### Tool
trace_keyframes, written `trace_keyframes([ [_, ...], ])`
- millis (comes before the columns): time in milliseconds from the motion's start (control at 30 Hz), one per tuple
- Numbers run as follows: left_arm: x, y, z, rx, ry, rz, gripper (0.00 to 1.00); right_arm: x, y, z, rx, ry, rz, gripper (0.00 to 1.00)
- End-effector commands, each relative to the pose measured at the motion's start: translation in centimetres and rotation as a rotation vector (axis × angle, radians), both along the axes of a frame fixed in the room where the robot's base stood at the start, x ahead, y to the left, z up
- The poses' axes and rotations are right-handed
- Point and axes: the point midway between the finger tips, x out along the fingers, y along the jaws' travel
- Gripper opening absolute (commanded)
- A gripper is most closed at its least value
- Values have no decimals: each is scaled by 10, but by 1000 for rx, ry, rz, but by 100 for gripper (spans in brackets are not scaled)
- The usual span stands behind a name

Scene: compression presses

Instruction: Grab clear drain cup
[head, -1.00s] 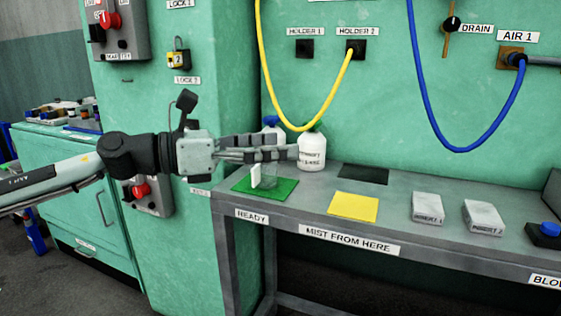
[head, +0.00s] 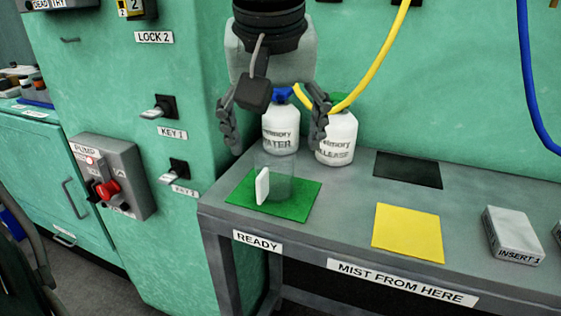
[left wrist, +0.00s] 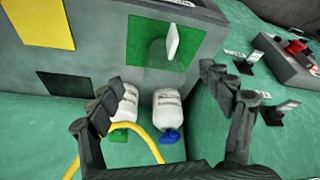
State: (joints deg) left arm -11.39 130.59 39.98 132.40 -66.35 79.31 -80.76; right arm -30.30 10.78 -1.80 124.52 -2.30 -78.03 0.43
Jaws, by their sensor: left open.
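The clear drain cup (head: 283,182) stands upright on the green mat (head: 299,208) at the table's left end. It is nearly see-through, with a flat white handle (head: 262,186) on its left side. In the left wrist view the cup (left wrist: 157,53) and its white handle (left wrist: 173,42) show near the top, on the green mat (left wrist: 137,52). My left gripper (head: 273,135) points down, open and empty, above and behind the cup, with its fingers spread in front of the bottles. My right gripper is in neither view.
Two white bottles stand close behind the cup: one with a blue cap (head: 281,130), one labelled release (head: 337,140). A yellow hose (head: 376,66) hangs near them. A yellow mat (head: 409,232), dark pad (head: 408,169) and insert block (head: 513,236) lie to the right.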

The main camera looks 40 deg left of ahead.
Motion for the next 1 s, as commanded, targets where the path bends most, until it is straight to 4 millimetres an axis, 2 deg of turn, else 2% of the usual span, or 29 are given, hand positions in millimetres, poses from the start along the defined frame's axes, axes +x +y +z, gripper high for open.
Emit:
trace_keyframes([
  [167,1,7,-3,59,1,-19,80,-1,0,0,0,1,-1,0],
  [433,14,15,-29,54,3,-15,80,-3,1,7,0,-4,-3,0],
  [700,31,24,-61,53,1,-15,80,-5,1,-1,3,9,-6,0],
  [1000,33,25,-64,53,-2,-15,78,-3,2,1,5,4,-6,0],
])
